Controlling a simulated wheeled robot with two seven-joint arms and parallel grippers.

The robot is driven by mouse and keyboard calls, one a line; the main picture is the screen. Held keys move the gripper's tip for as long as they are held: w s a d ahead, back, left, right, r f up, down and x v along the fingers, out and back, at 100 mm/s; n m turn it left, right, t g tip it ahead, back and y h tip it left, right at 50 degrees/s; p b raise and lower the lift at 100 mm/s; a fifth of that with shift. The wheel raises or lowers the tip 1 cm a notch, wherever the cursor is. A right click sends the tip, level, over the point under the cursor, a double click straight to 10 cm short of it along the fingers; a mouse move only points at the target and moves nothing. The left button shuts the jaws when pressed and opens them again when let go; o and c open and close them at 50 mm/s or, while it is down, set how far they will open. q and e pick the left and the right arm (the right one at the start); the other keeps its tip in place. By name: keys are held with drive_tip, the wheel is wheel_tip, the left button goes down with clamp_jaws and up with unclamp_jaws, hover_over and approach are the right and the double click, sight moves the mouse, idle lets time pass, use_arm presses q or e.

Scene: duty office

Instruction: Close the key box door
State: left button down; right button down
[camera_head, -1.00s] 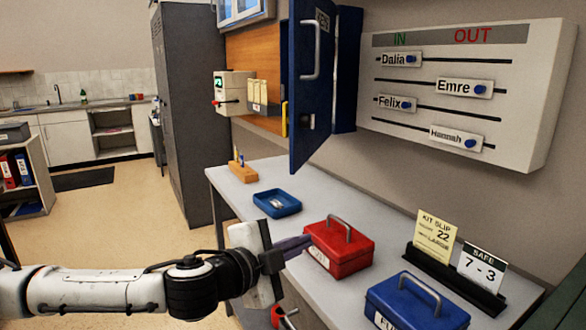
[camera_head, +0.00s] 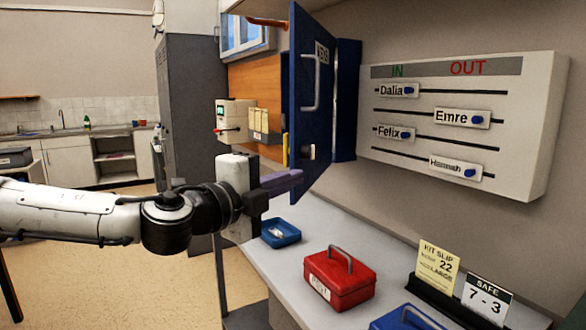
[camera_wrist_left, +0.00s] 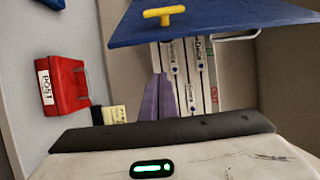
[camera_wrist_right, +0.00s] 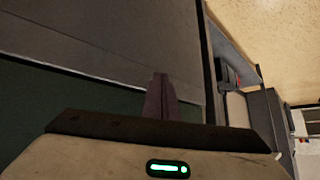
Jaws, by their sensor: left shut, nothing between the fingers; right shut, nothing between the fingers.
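The blue key box door (camera_head: 308,100) stands swung open from the wall-mounted key box (camera_head: 346,98), with a light handle on its face and a lock below it. My left gripper (camera_head: 296,178) is shut and empty, close to the door's lower edge; I cannot tell whether it touches. In the left wrist view the door (camera_wrist_left: 215,22) spans the top with a yellow key or knob (camera_wrist_left: 165,14) on it, and my left fingers (camera_wrist_left: 158,100) sit below it. My right gripper (camera_wrist_right: 160,98) is shut and empty, seen only in its wrist view before a dark green surface.
The desk (camera_head: 290,262) below holds a blue tray (camera_head: 280,234), a red box (camera_head: 340,280), a blue box (camera_head: 408,318) and a card stand (camera_head: 450,298). An IN/OUT board (camera_head: 460,120) hangs right of the key box. A grey locker (camera_head: 188,85) stands at left.

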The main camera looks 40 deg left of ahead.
use_arm(q)
drive_tip(key=w+a+p, duration=0.1)
drive_tip(key=w+a, duration=0.2)
drive_tip(key=w, duration=0.3)
drive_tip(key=shift+a, duration=0.35)
idle(0.4)
drive_tip(key=shift+a, duration=0.1)
